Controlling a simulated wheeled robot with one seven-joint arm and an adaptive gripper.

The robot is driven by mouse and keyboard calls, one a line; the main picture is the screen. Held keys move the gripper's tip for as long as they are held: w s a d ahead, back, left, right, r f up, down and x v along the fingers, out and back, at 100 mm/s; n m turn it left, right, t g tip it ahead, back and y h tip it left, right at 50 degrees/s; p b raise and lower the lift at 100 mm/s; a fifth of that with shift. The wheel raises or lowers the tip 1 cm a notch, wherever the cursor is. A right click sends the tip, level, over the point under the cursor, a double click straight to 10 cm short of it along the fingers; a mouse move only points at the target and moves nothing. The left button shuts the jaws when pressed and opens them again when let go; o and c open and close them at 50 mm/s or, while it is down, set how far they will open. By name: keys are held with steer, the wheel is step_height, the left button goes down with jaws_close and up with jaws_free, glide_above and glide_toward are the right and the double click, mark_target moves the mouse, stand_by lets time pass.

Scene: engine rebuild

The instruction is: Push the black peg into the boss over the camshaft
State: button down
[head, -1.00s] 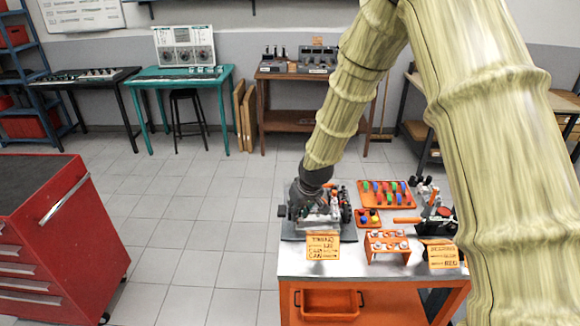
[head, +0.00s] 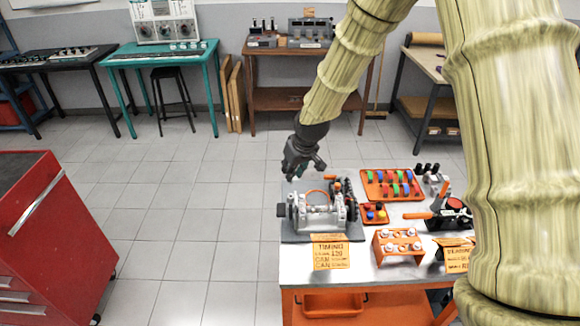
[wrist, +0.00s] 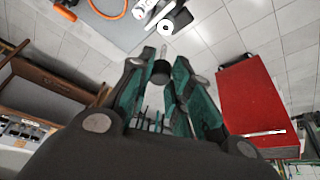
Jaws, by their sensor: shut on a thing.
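My gripper (head: 303,168) is raised above and behind the left part of the grey engine assembly (head: 318,217), apart from it. In the wrist view the teal fingers of my gripper (wrist: 160,82) are shut on the black peg (wrist: 160,70), whose round dark end shows between the fingertips. Beyond it lies a black part with a white round face and small dark centre (wrist: 167,27); I cannot tell whether that is the boss. The camshaft cannot be told apart clearly. In the head view the peg is not distinguishable from the dark gripper.
The assembly sits on a dark plate on a steel-topped orange cart (head: 375,268). To its right are an orange tray of coloured parts (head: 391,184), a small orange tray (head: 374,213) and an orange rack (head: 397,244). A red cabinet (head: 58,230) stands left across open floor.

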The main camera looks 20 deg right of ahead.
steer(key=x, duration=0.1)
steer(key=b+x, duration=0.1)
steer(key=x, duration=0.1)
steer(key=b+x, duration=0.1)
steer(key=x, duration=0.1)
steer(key=shift+d, duration=0.25)
steer(key=shift+s+f+b, duration=0.15)
steer(key=shift+s+b, duration=0.2)
steer(key=shift+s, duration=0.45)
steer(key=shift+w+f, duration=0.1)
steer(key=shift+w, duration=0.1)
steer(key=shift+w+f, duration=0.15)
steer(key=shift+w, duration=0.05)
